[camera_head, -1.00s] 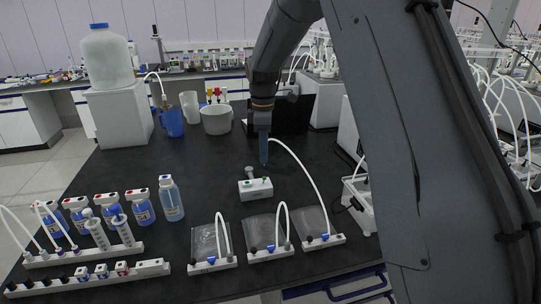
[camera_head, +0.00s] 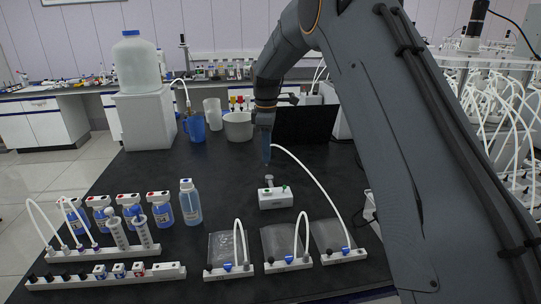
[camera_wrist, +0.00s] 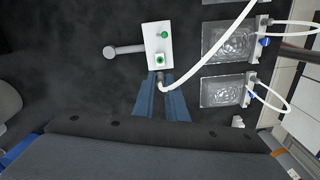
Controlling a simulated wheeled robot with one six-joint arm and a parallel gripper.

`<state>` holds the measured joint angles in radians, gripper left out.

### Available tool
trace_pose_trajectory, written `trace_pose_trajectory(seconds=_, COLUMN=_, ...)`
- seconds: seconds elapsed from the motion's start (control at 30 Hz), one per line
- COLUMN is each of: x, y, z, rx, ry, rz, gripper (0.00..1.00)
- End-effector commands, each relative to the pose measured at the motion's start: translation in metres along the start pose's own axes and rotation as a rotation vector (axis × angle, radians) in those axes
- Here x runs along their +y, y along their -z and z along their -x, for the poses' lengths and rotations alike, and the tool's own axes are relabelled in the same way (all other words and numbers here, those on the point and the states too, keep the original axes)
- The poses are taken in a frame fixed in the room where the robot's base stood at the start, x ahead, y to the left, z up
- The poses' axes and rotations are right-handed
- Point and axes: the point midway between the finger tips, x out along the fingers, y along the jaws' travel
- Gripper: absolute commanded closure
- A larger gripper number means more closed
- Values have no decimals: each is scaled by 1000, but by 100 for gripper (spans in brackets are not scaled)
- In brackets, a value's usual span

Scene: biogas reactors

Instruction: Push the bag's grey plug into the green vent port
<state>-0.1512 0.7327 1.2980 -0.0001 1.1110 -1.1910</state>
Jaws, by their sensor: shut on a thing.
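My gripper (camera_head: 266,152) is shut on the grey plug (camera_wrist: 159,77), which sits between its blue fingertips (camera_wrist: 160,88) in the wrist view. A white tube runs from the plug to the rightmost clear bag (camera_head: 328,236). The white block (camera_head: 275,199) lies on the bench below and in front of my gripper in the head view. On its top the wrist view shows a green ring with a dark centre (camera_wrist: 159,60), close to the plug's end, and a second green fitting (camera_wrist: 164,34). Whether the plug touches the block cannot be told.
A grey cylinder (camera_wrist: 124,49) stands at the block's side. Two more bags with tubes, a clear blue bottle (camera_head: 191,204) and several labelled bottles stand in front and to the left. A blue jug (camera_head: 195,128) and white beaker (camera_head: 238,126) are behind. Black bench around the block is clear.

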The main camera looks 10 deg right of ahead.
Motion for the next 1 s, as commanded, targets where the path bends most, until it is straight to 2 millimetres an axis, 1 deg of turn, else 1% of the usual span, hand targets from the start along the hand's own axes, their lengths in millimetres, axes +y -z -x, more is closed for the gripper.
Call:
trace_pose_trajectory(seconds=0.33, x=0, y=0, z=-3, rx=0, ry=0, rz=0, gripper=100)
trace_pose_trajectory(seconds=1.0, x=0, y=0, z=-40, rx=0, ry=1, rz=1, gripper=100)
